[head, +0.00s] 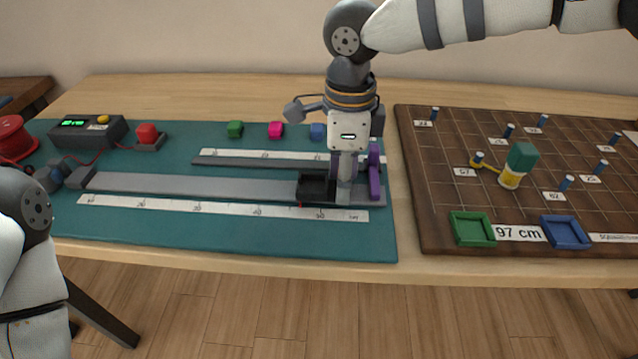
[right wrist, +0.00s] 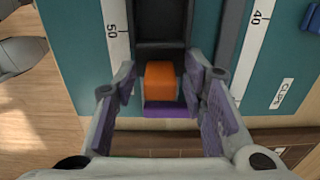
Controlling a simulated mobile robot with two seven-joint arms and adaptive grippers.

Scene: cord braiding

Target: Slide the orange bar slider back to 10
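The orange bar (right wrist: 160,80) shows in the right wrist view, at the near end of the slider's dark tray (right wrist: 160,32). In the head view my right gripper hides the bar, and the black tray (head: 313,186) sits on the grey rail (head: 200,186). A thin red pointer (head: 300,204) is a little short of 50 on the front ruler (head: 225,208), whose 10 is far left. My right gripper (head: 358,185) points down around the bar. In the right wrist view its purple-padded fingers (right wrist: 160,92) stand either side of it with gaps. My left gripper is not in view.
A buzzer box (head: 88,131) and red button (head: 147,134) stand back left. A brown pegboard (head: 440,185) is right. The rail left of the tray is clear.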

